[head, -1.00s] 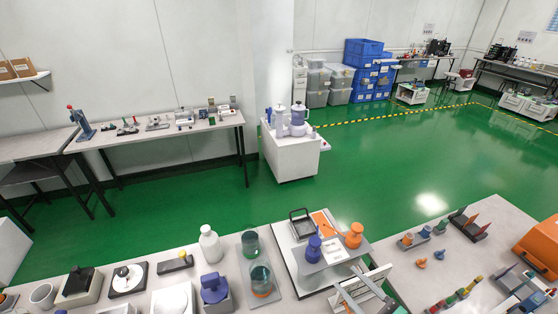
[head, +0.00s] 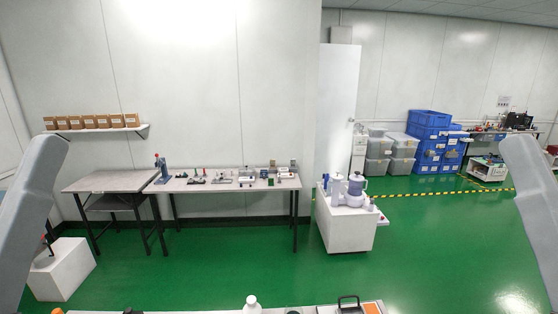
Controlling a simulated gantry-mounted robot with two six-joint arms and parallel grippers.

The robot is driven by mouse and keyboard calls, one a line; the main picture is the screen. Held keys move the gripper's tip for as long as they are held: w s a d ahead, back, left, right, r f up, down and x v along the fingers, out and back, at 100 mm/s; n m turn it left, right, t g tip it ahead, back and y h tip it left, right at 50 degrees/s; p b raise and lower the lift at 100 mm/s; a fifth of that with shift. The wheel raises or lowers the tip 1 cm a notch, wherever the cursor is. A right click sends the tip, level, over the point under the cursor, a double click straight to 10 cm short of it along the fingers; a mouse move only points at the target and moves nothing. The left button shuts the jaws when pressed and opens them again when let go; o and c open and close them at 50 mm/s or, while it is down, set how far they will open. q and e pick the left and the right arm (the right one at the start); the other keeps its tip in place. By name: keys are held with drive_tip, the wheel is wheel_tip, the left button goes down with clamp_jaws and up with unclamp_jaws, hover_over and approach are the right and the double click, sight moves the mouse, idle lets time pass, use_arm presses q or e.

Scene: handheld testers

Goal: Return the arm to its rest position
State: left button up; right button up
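Two grey arm links of mine show at the left and right edges of the head view, raised and roughly mirrored. Neither gripper shows in the picture, so their fingers cannot be seen. Only the far edge of the near workbench (head: 215,312) shows along the bottom. A white bottle (head: 252,303) and a black-handled item (head: 349,304) stick up there. The rest of that bench is out of view below.
A long grey table (head: 235,182) with several small devices stands along the back wall. A white cabinet (head: 346,224) with purple-and-white equipment stands right of it. Blue crates (head: 430,138) and grey bins (head: 404,146) are stacked farther back. Green floor (head: 260,268) lies open between.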

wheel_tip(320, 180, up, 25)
drive_tip(key=p, duration=2.2)
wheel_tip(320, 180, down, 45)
drive_tip(key=b, duration=4.5)
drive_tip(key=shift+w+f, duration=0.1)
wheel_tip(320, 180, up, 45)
drive_tip(key=p, duration=4.4)
